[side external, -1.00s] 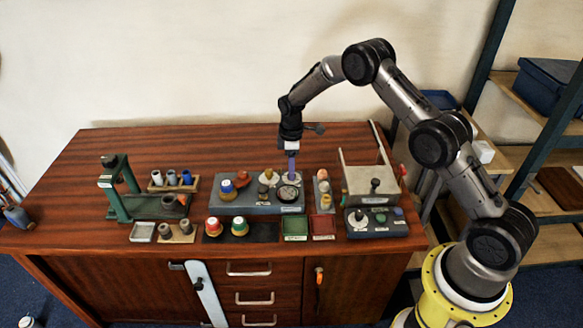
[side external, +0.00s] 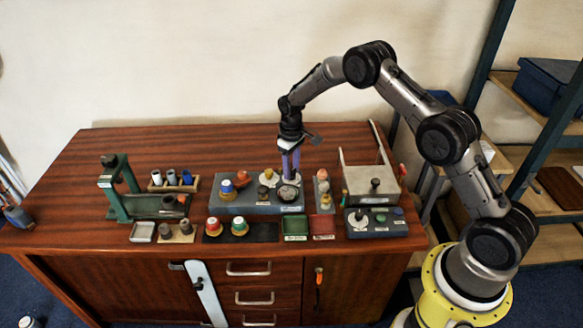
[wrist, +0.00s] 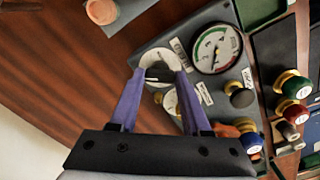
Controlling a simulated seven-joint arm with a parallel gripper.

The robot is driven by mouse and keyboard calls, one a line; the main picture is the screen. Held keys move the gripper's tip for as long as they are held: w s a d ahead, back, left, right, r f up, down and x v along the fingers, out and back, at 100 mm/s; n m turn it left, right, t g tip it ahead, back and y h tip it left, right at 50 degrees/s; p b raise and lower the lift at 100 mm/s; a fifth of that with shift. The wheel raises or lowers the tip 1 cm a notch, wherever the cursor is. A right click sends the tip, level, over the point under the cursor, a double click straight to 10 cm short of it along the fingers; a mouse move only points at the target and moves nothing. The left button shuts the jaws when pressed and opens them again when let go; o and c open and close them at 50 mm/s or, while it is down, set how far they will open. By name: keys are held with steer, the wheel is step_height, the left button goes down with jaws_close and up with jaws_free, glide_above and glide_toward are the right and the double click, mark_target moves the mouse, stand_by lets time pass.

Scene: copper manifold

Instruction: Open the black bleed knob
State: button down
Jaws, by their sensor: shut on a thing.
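The black bleed knob (wrist: 160,73) sits on a round white dial plate (wrist: 158,55) near the end of the grey manifold panel. In the wrist view it shows as a dark shape between my purple fingertips. My gripper (wrist: 160,72) points down and is shut on it, one finger on each side. In the side view my gripper (side external: 290,177) stands over the panel (side external: 235,208), just behind the round gauge, and the knob is hidden by the fingers. How far the knob is turned is hard to tell.
The pressure gauge (wrist: 215,48) is close beside the fingers. The table's back left is clear.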

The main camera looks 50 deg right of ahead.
steer(key=m, duration=0.5)
steer(key=shift+r+m, duration=0.1)
steer(key=shift+m, duration=0.2)
steer(key=m, duration=0.4)
steer(key=shift+m, duration=0.3)
steer(key=c, duration=0.6)
jaws_free()
steer(key=shift+c, duration=0.2)
step_height(320, 180, up, 14)
